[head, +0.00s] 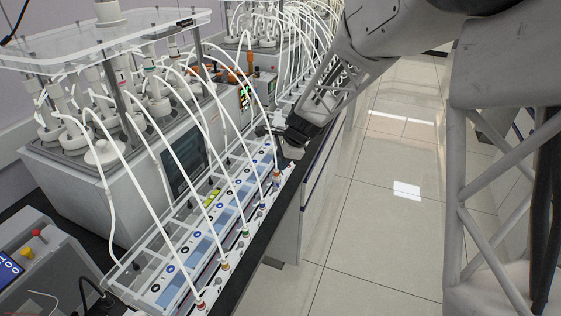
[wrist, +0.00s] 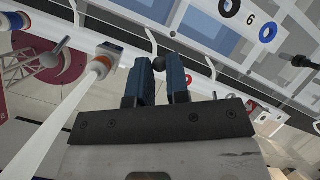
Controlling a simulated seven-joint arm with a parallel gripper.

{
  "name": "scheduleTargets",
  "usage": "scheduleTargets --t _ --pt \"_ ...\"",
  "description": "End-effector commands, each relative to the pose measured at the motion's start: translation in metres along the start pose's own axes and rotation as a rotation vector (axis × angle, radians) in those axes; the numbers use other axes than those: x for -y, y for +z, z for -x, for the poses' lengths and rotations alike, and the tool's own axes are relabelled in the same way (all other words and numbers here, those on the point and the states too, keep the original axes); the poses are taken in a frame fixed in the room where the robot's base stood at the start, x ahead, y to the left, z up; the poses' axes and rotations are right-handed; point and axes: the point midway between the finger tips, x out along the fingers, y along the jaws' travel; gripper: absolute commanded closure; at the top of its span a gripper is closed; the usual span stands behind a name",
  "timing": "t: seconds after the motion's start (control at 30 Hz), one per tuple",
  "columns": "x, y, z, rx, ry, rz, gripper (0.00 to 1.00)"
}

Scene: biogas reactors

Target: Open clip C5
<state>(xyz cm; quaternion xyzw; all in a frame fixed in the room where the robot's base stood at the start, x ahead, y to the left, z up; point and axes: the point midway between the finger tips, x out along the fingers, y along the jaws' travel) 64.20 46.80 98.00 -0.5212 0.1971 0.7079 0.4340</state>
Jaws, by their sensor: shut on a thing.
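The fingers hide most of the held part.
A printed 6 (wrist: 251,18) is on the panel. White tubes (head: 168,152) arch from the reactors (head: 150,165) to the rack. Open floor (head: 370,220) lies right.

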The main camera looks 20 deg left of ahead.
Motion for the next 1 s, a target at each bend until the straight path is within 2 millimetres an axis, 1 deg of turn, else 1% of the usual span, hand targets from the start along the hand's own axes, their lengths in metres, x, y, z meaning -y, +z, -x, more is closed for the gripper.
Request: scheduleTargets --t 0.23,0.47,1.0 --pt "-0.002 -0.002 0.001 0.026 -0.017 0.001 1.00" --pt "-0.004 -0.005 0.003 0.090 -0.062 0.006 1.00" --pt "-0.013 -0.017 0.008 0.338 -0.234 0.029 1.00"
